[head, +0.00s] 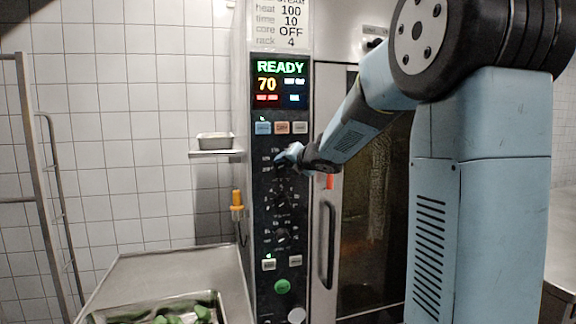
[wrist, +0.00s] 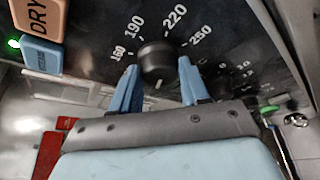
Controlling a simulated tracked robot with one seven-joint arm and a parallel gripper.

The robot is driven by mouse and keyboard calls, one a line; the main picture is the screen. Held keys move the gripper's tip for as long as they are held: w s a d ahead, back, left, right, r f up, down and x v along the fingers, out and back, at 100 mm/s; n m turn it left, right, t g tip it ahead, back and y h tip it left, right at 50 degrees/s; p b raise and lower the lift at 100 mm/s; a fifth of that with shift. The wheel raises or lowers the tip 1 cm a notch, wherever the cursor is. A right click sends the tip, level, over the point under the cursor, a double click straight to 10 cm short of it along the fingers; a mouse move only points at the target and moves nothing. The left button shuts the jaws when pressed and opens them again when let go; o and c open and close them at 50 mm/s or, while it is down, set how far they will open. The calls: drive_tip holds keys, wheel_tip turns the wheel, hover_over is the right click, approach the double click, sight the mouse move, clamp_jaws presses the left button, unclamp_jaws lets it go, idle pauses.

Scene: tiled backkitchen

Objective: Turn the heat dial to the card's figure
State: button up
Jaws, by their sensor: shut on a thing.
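The card (head: 281,22) above the panel reads heat 100, time 10, core OFF, rack 4. The lit display (head: 281,82) shows READY and an orange 70. The black heat dial (wrist: 157,60) sits between the two blue fingers of my gripper (wrist: 158,82), which is shut on it. Figures 160, 190, 220 and 250 ring the dial's upper side in the wrist view. A pale mark shows on the dial's lower edge there. In the head view my gripper (head: 285,158) is at the panel and hides most of the dial.
More dials (head: 281,198) sit below on the panel. Coloured buttons (head: 281,128) lie just above my gripper. The oven door handle (head: 327,245) is to the right. An orange probe (head: 237,200) hangs left of the panel. A tray of green food (head: 158,310) stands at lower left.

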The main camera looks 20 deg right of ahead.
drive_tip(key=shift+f, duration=0.2)
drive_tip(key=o, duration=1.1)
drive_tip(key=shift+r, duration=0.15)
drive_tip(key=shift+c, duration=0.2)
drive_tip(key=v, duration=1.3)
drive_tip(key=shift+s+d, duration=0.15)
drive_tip(key=shift+s, duration=0.15)
